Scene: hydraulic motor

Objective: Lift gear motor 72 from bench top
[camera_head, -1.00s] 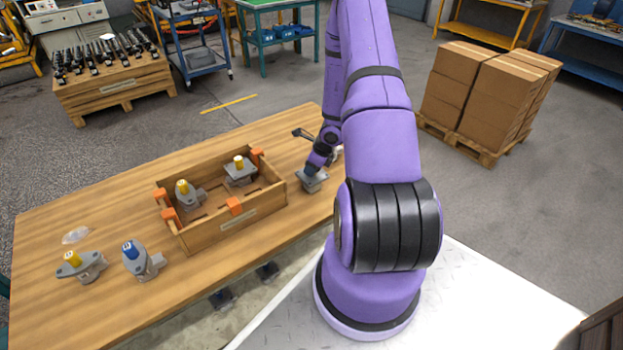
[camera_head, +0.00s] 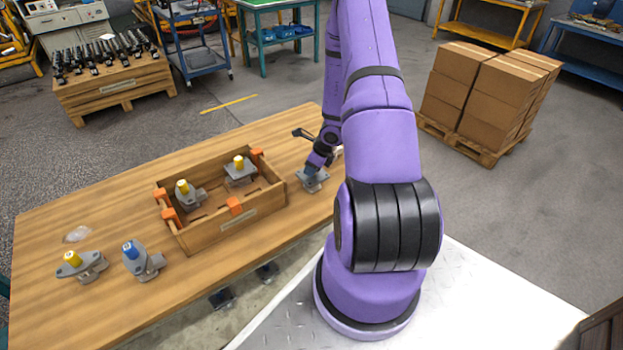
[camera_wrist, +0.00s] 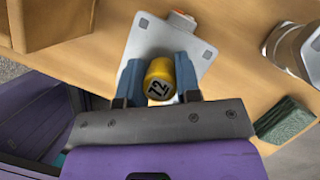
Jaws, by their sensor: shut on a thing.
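Gear motor 72 is in the wrist view, with its yellow cylindrical top (camera_wrist: 160,78) marked "72" between the two blue fingers of my gripper (camera_wrist: 158,82). Its flat grey plate (camera_wrist: 142,38) shows beneath and beyond the fingers. The gripper is shut on the yellow top. In the head view the motor's grey plate (camera_head: 312,184) is at the bench top's right part, right of the wooden box, under my gripper (camera_head: 314,172). The yellow top is hidden there by my gripper. I cannot tell whether the plate touches the bench top (camera_head: 110,225).
A wooden box (camera_head: 215,232) with orange corner pieces holds two yellow-topped motors (camera_head: 184,190) (camera_head: 240,168). A yellow-topped motor (camera_head: 78,264) and a blue-topped motor (camera_head: 140,260) stand at the bench's left. In the wrist view, a metal part (camera_wrist: 290,48) and a green block (camera_wrist: 284,120) are nearby.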

